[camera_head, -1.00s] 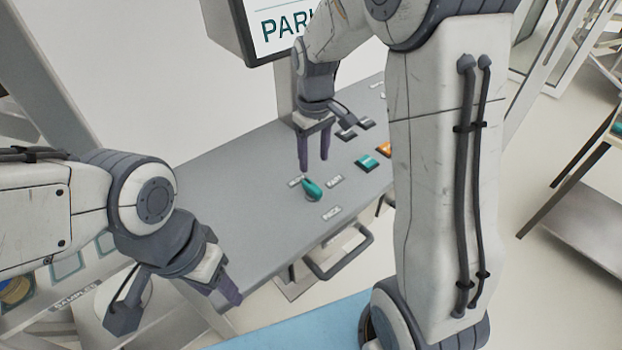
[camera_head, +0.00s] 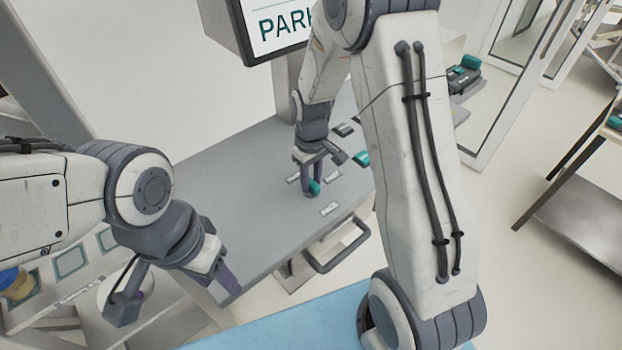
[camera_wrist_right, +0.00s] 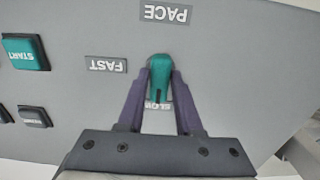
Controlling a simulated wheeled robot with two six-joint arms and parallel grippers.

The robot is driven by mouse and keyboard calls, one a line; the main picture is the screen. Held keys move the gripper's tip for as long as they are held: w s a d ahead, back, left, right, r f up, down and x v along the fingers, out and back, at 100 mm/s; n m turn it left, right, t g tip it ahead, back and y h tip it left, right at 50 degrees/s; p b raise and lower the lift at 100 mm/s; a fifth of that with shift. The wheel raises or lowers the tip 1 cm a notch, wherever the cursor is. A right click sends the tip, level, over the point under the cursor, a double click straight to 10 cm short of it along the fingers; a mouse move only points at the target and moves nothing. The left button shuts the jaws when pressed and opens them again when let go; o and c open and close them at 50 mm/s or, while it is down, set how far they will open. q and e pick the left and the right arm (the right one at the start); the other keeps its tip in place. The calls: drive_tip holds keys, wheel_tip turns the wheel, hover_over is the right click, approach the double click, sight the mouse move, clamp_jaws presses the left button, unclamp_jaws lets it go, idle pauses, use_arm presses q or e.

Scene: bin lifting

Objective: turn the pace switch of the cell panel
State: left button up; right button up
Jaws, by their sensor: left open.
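The pace switch is a teal knob on the grey sloping cell panel (camera_head: 240,190). In the head view the knob (camera_head: 314,187) is partly covered by my right gripper (camera_head: 308,184). In the right wrist view the knob (camera_wrist_right: 160,75) lies between the two purple fingertips (camera_wrist_right: 161,82), which look closed against its sides. Its narrow end points to the SLOW label (camera_wrist_right: 159,105); the FAST label (camera_wrist_right: 106,64) is to the left and the PACE label (camera_wrist_right: 166,13) above. My left gripper (camera_head: 228,280) is open and empty off the panel's near left edge.
A teal START button (camera_wrist_right: 25,52) and a dark button (camera_wrist_right: 35,116) sit beside the switch. A screen (camera_head: 275,28) stands behind the panel. A handle bar (camera_head: 335,252) juts from the panel's front. The panel's left part is clear.

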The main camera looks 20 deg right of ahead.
clamp_jaws()
drive_tip(key=shift+m, duration=0.4)
drive_tip(key=m, duration=0.3)
drive_tip(key=shift+m, duration=0.3)
drive_tip(key=m, duration=0.3)
drive_tip(key=shift+m, duration=0.4)
drive_tip(key=m, duration=0.5)
drive_tip(key=shift+w, duration=0.1)
drive_tip(key=shift+m, duration=2.4)
